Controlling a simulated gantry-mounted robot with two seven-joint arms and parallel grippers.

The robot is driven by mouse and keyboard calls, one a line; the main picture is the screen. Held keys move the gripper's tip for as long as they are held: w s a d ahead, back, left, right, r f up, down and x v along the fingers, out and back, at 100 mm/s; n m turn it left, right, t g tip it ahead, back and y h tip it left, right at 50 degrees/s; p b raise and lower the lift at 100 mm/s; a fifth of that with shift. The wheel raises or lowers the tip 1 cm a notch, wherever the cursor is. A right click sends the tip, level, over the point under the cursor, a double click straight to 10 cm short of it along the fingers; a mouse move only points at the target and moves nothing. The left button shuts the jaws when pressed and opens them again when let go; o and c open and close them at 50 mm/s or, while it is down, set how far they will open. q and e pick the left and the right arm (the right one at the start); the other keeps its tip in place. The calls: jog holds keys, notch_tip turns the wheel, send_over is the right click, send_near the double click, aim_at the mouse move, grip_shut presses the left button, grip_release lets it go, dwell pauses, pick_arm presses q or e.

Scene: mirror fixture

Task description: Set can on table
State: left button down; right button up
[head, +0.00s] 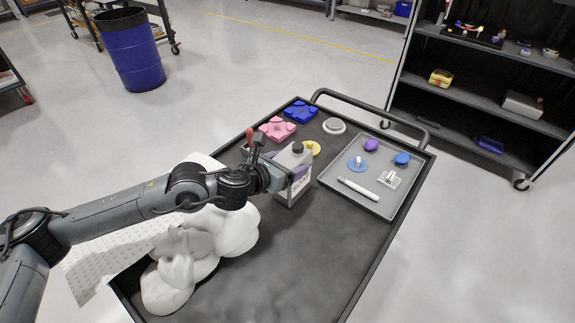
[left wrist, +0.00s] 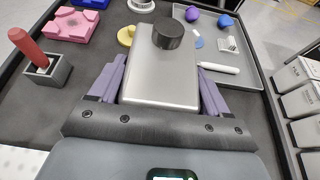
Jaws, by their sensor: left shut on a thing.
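A silvery rectangular can (head: 294,172) with a dark round cap and a pale label stands upright over the black cart table (head: 310,245). My left gripper (head: 286,176) is shut on it from the left. In the left wrist view the can (left wrist: 160,80) sits between the two purple fingers of my left gripper (left wrist: 160,88). The arm and hand hide part of the can in the head view. I cannot tell whether its base touches the table. My right gripper is not in view.
A grey tray (head: 331,191) with small parts lies right of the can. A white lumpy object (head: 205,245) lies front left; the front right is bare.

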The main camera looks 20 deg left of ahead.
pick_arm(q)
jog(key=shift+w+r, duration=0.1)
jog(key=shift+c, duration=2.1)
grip_release()
jog(key=shift+f, duration=0.25)
jog(key=o, duration=0.4)
jog(key=shift+r, duration=0.1)
jog(key=shift+r, duration=0.1)
jog(key=shift+r, duration=0.15)
jog(key=shift+p+v, duration=0.95)
jog(key=shift+v, duration=5.05)
